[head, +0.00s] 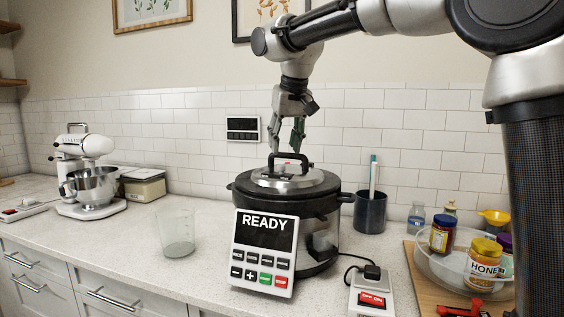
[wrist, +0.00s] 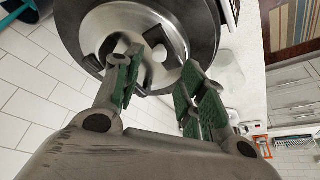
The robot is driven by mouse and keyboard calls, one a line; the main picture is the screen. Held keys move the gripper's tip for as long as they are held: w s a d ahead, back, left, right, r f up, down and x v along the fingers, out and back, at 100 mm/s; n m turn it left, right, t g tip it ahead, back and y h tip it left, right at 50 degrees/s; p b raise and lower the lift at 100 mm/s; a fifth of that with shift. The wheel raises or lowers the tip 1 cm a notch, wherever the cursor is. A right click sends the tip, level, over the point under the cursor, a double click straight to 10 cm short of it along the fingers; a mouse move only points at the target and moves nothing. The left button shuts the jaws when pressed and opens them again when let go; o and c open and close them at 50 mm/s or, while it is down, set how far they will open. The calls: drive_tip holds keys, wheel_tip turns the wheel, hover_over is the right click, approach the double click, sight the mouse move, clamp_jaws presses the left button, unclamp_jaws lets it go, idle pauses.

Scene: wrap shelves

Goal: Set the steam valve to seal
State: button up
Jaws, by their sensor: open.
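A dark pressure cooker (head: 325,243) stands on the counter, its front panel (head: 265,253) reading READY. Its steel lid (head: 318,181) carries a black arched handle (head: 300,157). A small reddish mark shows under the handle arch, but I cannot tell whether it belongs to the steam valve. My gripper (head: 286,146) points down above the lid, open and empty, just behind or over the handle. In the wrist view, my gripper (wrist: 163,68) has its green pads apart, with the lid (wrist: 172,22) beyond them. A dark piece (wrist: 157,76) on the lid shows between the fingers; the valve's setting is not readable.
A clear measuring cup (head: 177,235) stands left of the cooker. A dark cup (head: 370,212) with a pen-like item is behind right. A switch box (head: 372,300) with a red switch sits front right, near a tub (head: 440,262) of jars. A stand mixer (head: 87,170) is far left.

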sight(282, 166)
drive_tip(key=x, duration=0.6)
drive_tip(key=shift+w+f, duration=0.1)
clamp_jaws()
